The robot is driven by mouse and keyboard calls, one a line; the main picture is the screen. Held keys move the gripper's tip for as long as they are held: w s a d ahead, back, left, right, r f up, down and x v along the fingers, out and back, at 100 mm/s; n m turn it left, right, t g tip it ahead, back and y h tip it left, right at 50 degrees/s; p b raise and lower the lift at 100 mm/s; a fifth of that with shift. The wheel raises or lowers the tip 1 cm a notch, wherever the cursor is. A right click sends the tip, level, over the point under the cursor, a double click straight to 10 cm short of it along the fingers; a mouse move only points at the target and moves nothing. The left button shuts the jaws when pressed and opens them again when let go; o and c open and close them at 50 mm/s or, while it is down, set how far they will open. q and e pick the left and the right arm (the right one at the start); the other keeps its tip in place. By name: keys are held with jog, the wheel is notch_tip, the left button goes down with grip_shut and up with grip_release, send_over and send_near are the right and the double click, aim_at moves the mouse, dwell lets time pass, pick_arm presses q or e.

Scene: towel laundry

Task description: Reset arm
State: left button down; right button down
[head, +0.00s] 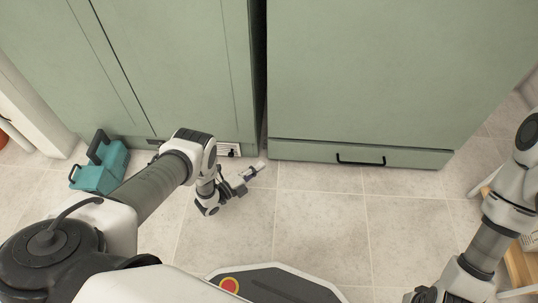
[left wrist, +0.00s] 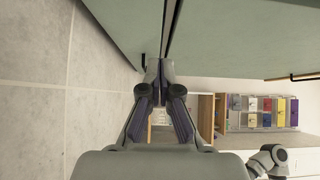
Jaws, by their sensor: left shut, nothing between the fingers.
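My left gripper (head: 257,169) is held out over the tiled floor, in front of the gap between two green cabinet fronts. It is shut with nothing between its fingers. In the left wrist view its fingers (left wrist: 161,94) come together near the middle, with the green fronts close beyond them. My right arm shows at the right edge of the head view, but its gripper does not.
The left green cabinet (head: 185,60) and right green cabinet (head: 390,70) stand ahead, the right one with a black-handled drawer (head: 300,153). A teal caddy (head: 97,176) sits at the left. A wooden piece (head: 520,264) stands right. A shelf of coloured bins (left wrist: 262,111) shows in the left wrist view. Middle floor is clear.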

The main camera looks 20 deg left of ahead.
pick_arm(q)
jog(key=v, duration=0.3)
pick_arm(e)
jog(key=shift+r, duration=0.6)
